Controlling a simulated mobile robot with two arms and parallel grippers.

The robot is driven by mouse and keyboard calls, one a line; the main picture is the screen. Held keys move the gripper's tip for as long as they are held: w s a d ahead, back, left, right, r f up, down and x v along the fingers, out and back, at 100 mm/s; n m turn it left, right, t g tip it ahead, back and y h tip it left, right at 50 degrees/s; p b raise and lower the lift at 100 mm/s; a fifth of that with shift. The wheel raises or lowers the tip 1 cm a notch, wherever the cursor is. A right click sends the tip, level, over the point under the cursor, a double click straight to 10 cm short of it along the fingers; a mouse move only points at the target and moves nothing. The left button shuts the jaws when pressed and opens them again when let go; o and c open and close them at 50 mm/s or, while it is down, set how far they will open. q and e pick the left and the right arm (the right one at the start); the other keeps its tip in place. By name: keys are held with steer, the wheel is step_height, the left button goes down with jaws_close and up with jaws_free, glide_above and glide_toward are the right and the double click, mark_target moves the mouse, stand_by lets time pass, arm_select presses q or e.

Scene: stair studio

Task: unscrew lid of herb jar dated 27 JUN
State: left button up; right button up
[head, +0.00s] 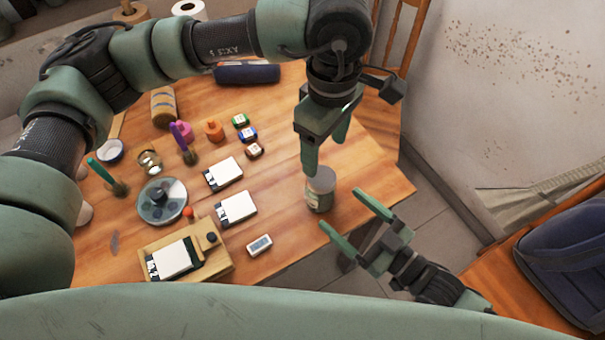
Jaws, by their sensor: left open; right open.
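A jar (320,190) with a pale grey lid stands upright near the right front edge of the wooden table. It has a light label on its side, too small to read, so I cannot tell its date. My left gripper (322,160) comes down from above, open, with its fingertips just over or beside the lid; I cannot tell whether they touch it. My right gripper (344,222) is open and empty, at the table's front right edge, to the lower right of the jar. Its fingers point toward the jar, apart from it.
A chair with a dark blue bag (570,255) is at right.

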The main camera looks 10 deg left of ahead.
mark_target(320, 191)
arm_select(q)
steer(key=shift+w+f, duration=0.1)
steer(key=shift+f, duration=0.15)
arm_select(e)
steer(key=shift+w+a+f, duration=0.1)
steer(key=shift+a+f, duration=0.05)
steer(key=shift+f, duration=0.15)
steer(key=shift+w+a+r, duration=0.1)
steer(key=shift+w+a, duration=0.05)
arm_select(q)
steer(key=shift+r, duration=0.1)
arm_select(e)
steer(key=shift+x, duration=3.6)
